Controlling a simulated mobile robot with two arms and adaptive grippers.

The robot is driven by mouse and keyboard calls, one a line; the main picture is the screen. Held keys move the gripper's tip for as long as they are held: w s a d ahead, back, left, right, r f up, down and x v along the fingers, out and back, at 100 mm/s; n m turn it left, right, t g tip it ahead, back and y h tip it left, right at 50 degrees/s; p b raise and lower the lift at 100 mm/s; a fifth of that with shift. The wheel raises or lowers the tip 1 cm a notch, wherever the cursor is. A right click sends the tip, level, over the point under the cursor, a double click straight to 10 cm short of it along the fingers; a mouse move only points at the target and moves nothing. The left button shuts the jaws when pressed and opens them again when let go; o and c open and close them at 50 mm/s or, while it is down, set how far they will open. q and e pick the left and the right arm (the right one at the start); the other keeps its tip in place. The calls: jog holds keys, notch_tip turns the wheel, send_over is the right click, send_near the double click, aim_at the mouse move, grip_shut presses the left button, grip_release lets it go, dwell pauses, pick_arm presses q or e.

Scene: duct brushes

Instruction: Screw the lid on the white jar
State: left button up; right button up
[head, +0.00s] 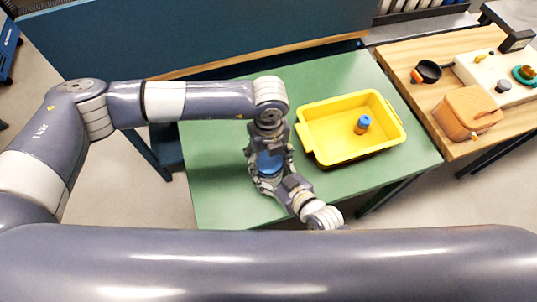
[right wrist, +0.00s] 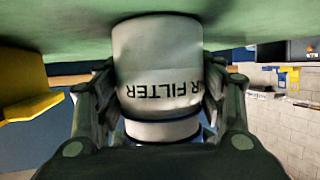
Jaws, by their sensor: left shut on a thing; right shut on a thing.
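The white jar (right wrist: 158,70), with dark "FILTER" lettering, shows upside down in the right wrist view and stands on the green table (right wrist: 60,55). My right gripper (right wrist: 160,95) is shut on the jar, one finger along each side. In the head view the right gripper (head: 270,182) reaches it from the front right. The blue lid (head: 270,163) is above the jar, and my left gripper (head: 268,150) comes down from above, shut on it. The fingers hide most of the lid and jar in the head view. I cannot tell whether the lid is seated.
A yellow bin (head: 312,143) stands right of the grippers on the table, with a blue-capped orange bottle (head: 362,125) inside. The table's left front is clear.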

pick_arm(q)
jog(key=shift+f, duration=0.55)
pick_arm(e)
jog(key=shift+f, duration=0.15)
pick_arm(q)
jog(key=shift+f, duration=0.1)
pick_arm(e)
grip_shut()
pick_arm(q)
jog(key=m, duration=0.6)
jog(key=o, duration=0.9)
jog(key=shift+c, duration=0.2)
